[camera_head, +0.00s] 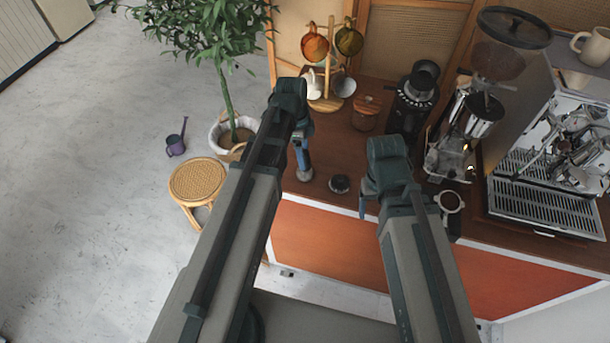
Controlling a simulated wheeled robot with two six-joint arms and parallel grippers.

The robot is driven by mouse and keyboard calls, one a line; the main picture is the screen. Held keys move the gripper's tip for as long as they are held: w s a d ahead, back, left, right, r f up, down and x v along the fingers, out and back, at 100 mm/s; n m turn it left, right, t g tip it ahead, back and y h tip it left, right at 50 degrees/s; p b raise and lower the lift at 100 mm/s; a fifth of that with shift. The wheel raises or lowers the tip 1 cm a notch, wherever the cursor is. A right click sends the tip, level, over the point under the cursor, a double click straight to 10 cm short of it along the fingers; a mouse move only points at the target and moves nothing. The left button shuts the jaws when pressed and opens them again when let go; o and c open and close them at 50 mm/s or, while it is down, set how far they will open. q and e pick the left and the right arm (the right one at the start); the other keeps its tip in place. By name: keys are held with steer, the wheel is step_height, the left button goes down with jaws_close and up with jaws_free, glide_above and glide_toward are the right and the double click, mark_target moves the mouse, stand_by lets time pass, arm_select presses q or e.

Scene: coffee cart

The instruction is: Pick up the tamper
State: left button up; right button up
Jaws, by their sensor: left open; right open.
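The tamper appears to be the small upright metal piece (304,174) on the wooden counter near its left end. Only its silvery lower part shows clearly; its top is hidden by my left gripper. My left gripper (302,160) points down directly over it, with its blue fingers around or just in front of the top; I cannot tell whether they touch it. The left gripper is open. My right gripper (364,205) is open and empty at the counter's front edge, further right, its fingers partly hidden by its own body.
A small dark round piece (339,184) lies just right of the tamper. A wooden-lidded jar (366,113) and a mug tree (328,100) stand behind. A portafilter (450,201), grinder (414,100) and espresso machine (550,180) are to the right. A stool (198,179) stands left.

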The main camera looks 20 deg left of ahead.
arm_select(q)
steer(key=f+b, duration=0.5)
steer(key=shift+w+d+f, duration=0.1)
steer(key=shift+w+d, duration=0.25)
jaws_close()
stand_by(0.3)
